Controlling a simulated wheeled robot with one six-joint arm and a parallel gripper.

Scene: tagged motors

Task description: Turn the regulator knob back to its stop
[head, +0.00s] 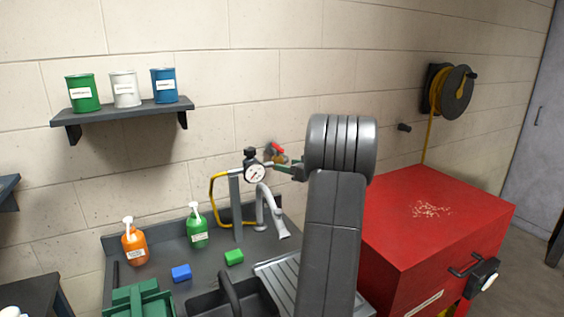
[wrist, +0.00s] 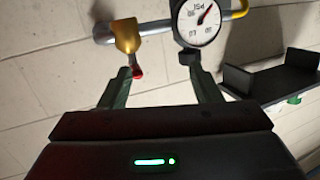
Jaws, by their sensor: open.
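The regulator's round white gauge (head: 255,174) is on the pipework behind the sink, with its black knob (head: 250,153) on top. In the wrist view the gauge (wrist: 199,20) appears rolled over, with the knob (wrist: 188,57) below it. My gripper (wrist: 160,72) is open, its green fingers apart with nothing between them gripped. The right fingertip overlaps the knob in the wrist view; I cannot tell whether they touch. In the head view my gripper (head: 284,167) is right of the gauge, partly hidden by my wrist.
A valve with a red lever (wrist: 137,72) is close by the left fingertip; the lever (head: 277,149) also shows in the head view. A yellow hose (head: 213,200) and faucet (head: 272,208) are below. A shelf (head: 130,110) is at left, a red cabinet (head: 430,215) at right.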

